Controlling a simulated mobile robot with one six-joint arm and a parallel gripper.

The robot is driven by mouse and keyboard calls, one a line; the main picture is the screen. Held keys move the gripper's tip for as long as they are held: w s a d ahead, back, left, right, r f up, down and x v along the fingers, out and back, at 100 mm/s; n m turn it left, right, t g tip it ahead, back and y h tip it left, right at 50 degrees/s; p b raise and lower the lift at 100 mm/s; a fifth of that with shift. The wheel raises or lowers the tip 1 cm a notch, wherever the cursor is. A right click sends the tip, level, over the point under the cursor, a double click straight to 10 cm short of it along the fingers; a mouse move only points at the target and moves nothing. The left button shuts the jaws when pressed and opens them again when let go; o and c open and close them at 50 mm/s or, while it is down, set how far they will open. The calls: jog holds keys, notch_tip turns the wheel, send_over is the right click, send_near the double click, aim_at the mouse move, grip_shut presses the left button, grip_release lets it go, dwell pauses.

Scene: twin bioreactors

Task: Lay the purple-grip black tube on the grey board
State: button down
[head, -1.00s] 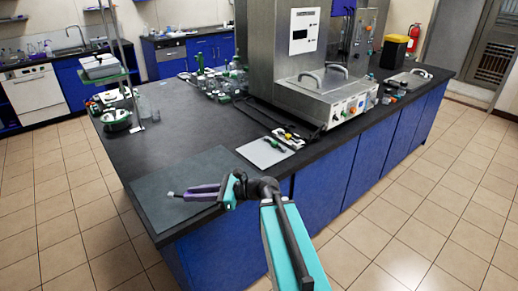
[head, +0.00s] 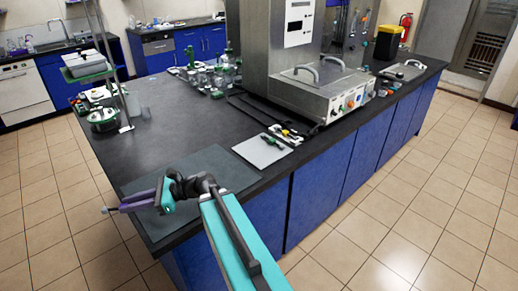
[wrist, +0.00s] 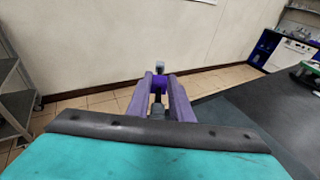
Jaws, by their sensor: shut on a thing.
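My gripper (head: 116,208) reaches out past the bench's left edge, over the floor in the head view. In the wrist view its two purple fingers (wrist: 160,92) are closed on the purple-grip black tube (wrist: 158,84). The tube's purple part shows between the fingers, with a small greyish end (wrist: 159,67) beyond the tips. The rest of it is hidden by the fingers. A small light-grey board (head: 261,152) lies flat on the bench, well to the right of my gripper, with a dark green and black item near its right edge.
A large dark-grey mat (head: 222,172) covers the near bench corner beneath my arm. A steel box unit (head: 318,90) stands behind the light board. Glassware (head: 215,75) and a stand (head: 104,118) are farther back. The black bench top (head: 165,120) between is mostly clear.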

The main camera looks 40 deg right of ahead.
jog(key=shift+d, duration=0.25)
